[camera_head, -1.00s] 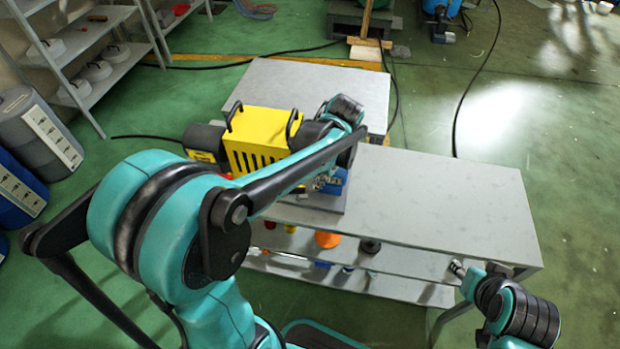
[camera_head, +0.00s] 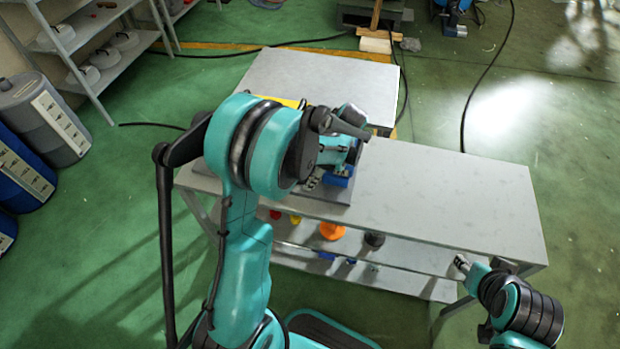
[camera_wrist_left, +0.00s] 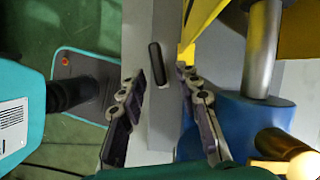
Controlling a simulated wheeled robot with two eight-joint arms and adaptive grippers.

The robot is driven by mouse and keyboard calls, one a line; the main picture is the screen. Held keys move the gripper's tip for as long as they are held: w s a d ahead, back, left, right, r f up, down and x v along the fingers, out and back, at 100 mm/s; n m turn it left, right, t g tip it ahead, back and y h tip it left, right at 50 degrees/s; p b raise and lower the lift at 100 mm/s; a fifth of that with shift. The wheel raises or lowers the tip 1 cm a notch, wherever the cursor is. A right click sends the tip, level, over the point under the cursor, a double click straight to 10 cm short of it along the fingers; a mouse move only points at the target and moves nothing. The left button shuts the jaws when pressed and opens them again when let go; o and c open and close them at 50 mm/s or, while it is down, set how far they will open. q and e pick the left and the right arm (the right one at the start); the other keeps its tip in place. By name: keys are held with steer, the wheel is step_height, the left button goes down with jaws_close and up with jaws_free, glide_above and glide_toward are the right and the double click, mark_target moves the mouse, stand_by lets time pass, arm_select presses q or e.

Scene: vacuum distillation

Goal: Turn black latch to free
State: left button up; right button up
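The black latch (camera_wrist_left: 155,63) is a short, dark, rounded bar on a grey surface in the left wrist view. It lies roughly lengthwise, slightly tilted, ahead of and between the fingers of my left gripper (camera_wrist_left: 162,84). These fingers are spread apart with a gap on both sides of the latch, and I see no contact. In the head view my left gripper (camera_head: 314,179) is small and partly covered by my arm, and I cannot pick out the latch there. My right gripper (camera_head: 461,263) is at the lower right, off the table's front edge; its opening is too small to judge.
Blue equipment (camera_wrist_left: 235,125) with a metal column (camera_wrist_left: 262,50) stands close right of the left gripper, below a yellow frame (camera_wrist_left: 205,18). The grey table (camera_head: 450,200) is bare on its right. An orange item (camera_head: 332,231) sits on the lower shelf.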

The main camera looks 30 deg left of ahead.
arm_select(q)
steer(key=shift+f, duration=0.1)
jaws_close()
steer(key=shift+s+d+m+t+y, duration=0.15)
steer(key=shift+m+t, duration=0.1)
steer(key=shift+m, duration=0.55)
steer(key=shift+s+a+m+t+y, duration=0.15)
steer(key=shift+m+t, duration=0.1)
steer(key=shift+m, duration=0.55)
steer(key=shift+d, duration=0.1)
jaws_free()
steer(key=v, duration=1.2)
